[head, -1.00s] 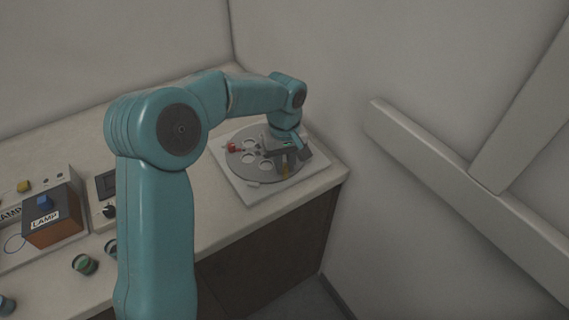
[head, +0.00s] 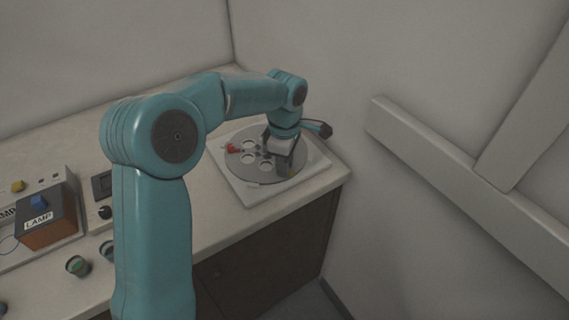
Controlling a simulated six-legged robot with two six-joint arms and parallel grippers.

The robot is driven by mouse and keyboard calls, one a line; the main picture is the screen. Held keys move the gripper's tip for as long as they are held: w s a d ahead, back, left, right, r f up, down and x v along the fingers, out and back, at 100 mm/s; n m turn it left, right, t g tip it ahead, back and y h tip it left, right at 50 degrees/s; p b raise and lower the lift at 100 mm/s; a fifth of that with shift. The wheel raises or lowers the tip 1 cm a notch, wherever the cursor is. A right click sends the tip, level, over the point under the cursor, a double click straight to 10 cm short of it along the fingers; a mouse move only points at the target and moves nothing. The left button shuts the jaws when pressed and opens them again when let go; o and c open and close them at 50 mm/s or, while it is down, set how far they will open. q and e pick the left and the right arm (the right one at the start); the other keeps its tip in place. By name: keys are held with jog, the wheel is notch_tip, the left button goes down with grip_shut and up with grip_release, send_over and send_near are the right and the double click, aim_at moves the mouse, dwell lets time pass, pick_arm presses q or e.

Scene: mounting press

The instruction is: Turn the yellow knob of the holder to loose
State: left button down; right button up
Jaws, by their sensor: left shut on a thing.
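The holder is a grey round disc (head: 240,166) with several white round openings, on a white square plate (head: 250,197) at the back right corner of the counter. A small red part (head: 232,148) sits at the disc's left side. My left gripper (head: 284,169) points down over the right part of the disc and is shut. The yellow knob is hidden between its fingers, so I cannot read which way it points. My right gripper is not in view.
A box labelled LAMP (head: 44,222) with a blue top piece stands at the left. Small round green-topped pieces (head: 78,266) lie near the counter's front. The wall is close behind and right of the plate; a pale beam (head: 430,143) is on the right wall.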

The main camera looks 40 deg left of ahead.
pick_arm(q)
jog(key=n+b, duration=0.1)
jog(key=n, duration=1.1)
jog(key=shift+b, duration=0.35)
jog(key=shift+n, duration=0.4)
jog(key=c, duration=1)
grip_release()
notch_tip(320, 180, up, 16)
jog(key=p, duration=0.3)
jog(key=shift+r, duration=0.15)
